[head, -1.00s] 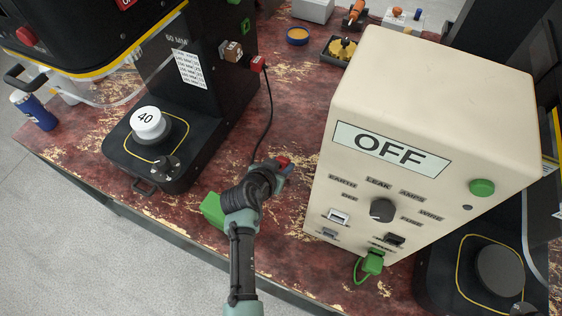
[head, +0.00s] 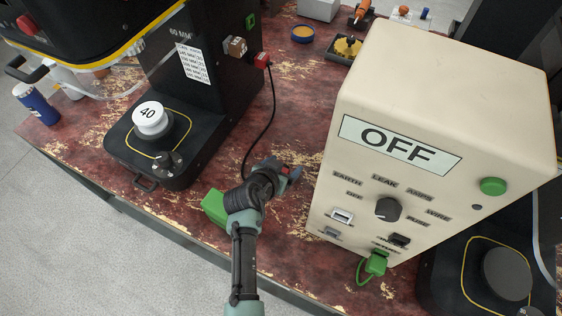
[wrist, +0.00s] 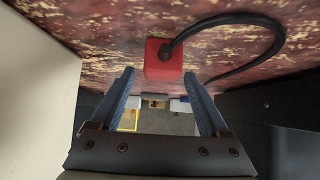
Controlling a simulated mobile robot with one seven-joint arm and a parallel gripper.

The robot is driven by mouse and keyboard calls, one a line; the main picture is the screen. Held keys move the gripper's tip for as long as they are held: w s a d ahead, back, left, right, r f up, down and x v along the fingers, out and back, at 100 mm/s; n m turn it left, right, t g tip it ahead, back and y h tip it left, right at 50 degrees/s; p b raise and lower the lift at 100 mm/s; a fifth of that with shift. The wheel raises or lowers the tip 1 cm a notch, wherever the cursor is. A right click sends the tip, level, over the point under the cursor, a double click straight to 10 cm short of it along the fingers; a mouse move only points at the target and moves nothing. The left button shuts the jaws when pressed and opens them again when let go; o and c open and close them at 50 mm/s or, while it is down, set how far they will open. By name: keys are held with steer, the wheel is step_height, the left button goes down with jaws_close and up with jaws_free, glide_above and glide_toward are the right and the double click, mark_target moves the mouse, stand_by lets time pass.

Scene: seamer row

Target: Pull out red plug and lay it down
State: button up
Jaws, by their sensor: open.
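A red plug (wrist: 164,62) with a black cable (wrist: 258,57) lies at the worn red tabletop in the wrist view, which is upside down. It sits between and just beyond the tips of my open gripper (wrist: 164,80); gaps show on both sides of it. In the head view my gripper (head: 283,170) is low over the bench, and only a sliver of the plug (head: 296,173) shows there. A second red connector (head: 262,60) is on the black machine's side, with a black cable running down from it and behind my gripper.
The beige tester (head: 440,90) marked OFF stands close right, with a green plug (head: 376,263) low on its front. The black machine (head: 205,95) stands left, bearing a white "40" piece (head: 151,118). A green block (head: 213,203) lies beside my arm. Bare bench shows behind my gripper.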

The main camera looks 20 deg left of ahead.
steer(key=p+v, duration=0.1)
steer(key=v, duration=1.2)
steer(key=shift+p, duration=0.3)
